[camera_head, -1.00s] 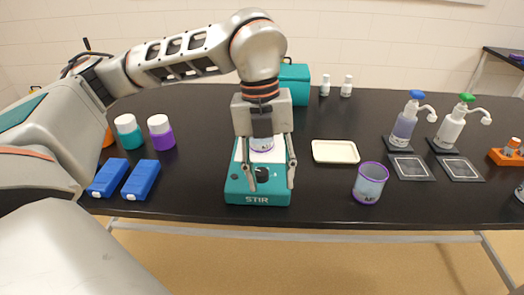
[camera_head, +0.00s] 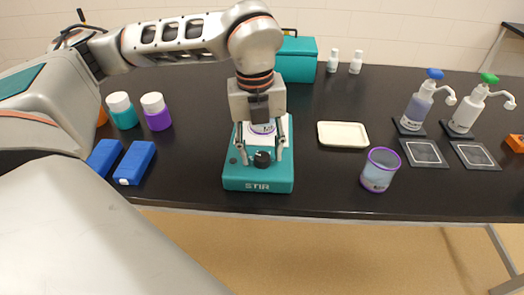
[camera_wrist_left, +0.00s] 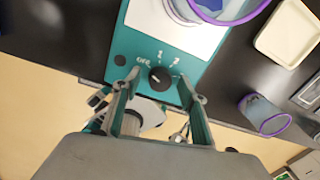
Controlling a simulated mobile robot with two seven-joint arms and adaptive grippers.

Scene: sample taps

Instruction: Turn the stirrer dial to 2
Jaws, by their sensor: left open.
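The teal stirrer (camera_head: 258,178) marked STIR stands on the dark bench, with a black dial (camera_head: 262,159) on its front. In the left wrist view the dial (camera_wrist_left: 160,78) has OFF, 1 and 2 printed around it; its pointer mark is too small to read surely. My left gripper (camera_head: 261,161) points down over the stirrer, open, with a fingertip on each side of the dial. I cannot tell whether the fingers touch it. A purple-rimmed beaker (camera_wrist_left: 232,12) stands on the stirrer's white plate, partly hidden by the gripper in the head view. My right gripper is out of view.
A white tray (camera_head: 343,134) and another purple-rimmed beaker (camera_head: 379,170) stand to the right. Two pump bottles, blue-topped (camera_head: 418,104) and green-topped (camera_head: 472,104), are farther right. Two blue boxes (camera_head: 134,162) lie left. A teal box (camera_head: 297,60) stands behind. The bench's front edge is close.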

